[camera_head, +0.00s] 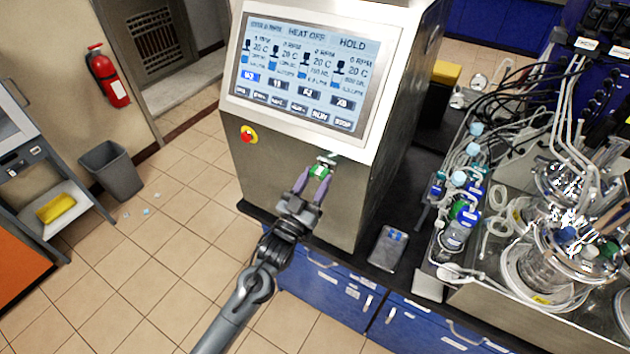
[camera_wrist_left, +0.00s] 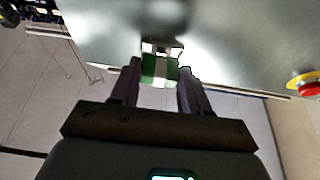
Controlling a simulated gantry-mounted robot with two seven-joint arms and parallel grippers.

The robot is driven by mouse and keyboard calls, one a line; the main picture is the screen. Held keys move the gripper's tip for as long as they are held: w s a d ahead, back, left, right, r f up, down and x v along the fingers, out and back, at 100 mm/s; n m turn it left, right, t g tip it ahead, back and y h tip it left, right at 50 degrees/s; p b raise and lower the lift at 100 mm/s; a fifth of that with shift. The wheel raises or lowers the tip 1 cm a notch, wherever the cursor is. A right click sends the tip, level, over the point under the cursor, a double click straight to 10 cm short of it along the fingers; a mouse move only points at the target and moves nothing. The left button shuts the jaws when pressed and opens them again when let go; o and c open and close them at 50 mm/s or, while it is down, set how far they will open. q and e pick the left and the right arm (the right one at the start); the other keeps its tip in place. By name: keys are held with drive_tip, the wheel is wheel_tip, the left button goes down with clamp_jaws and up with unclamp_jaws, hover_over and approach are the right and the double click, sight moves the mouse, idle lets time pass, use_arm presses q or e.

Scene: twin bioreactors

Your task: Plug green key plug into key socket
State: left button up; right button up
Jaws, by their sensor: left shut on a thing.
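The green key plug (camera_head: 319,171) is between the fingertips of my left gripper (camera_head: 312,180), which is shut on it. In the left wrist view the plug (camera_wrist_left: 159,70) shows green with a pale stripe, between the two dark fingers of the gripper (camera_wrist_left: 160,82). The key socket (camera_head: 327,160) is a small metallic fitting on the front panel below the screen. It shows just beyond the plug in the left wrist view (camera_wrist_left: 162,46). The plug is right at the socket; I cannot tell whether it is seated. My right gripper is not in view.
The steel console (camera_head: 275,165) carries a tilted touchscreen (camera_head: 310,70) and a red emergency button on yellow (camera_head: 249,134). Glass vessels, bottles and tubing crowd the bench at right. A grey device (camera_head: 388,248) lies on the dark bench top. Blue drawers (camera_head: 325,285) are below.

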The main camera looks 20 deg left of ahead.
use_arm(q)
drive_tip(key=shift+w, duration=0.3)
idle(0.5)
drive_tip(key=shift+w+d+b, duration=0.15)
drive_tip(key=shift+w+b, duration=0.15)
drive_tip(key=shift+w, duration=0.15)
drive_tip(key=o, duration=1)
drive_tip(key=shift+o, duration=0.3)
drive_tip(key=o, duration=0.5)
drive_tip(key=shift+o, duration=0.2)
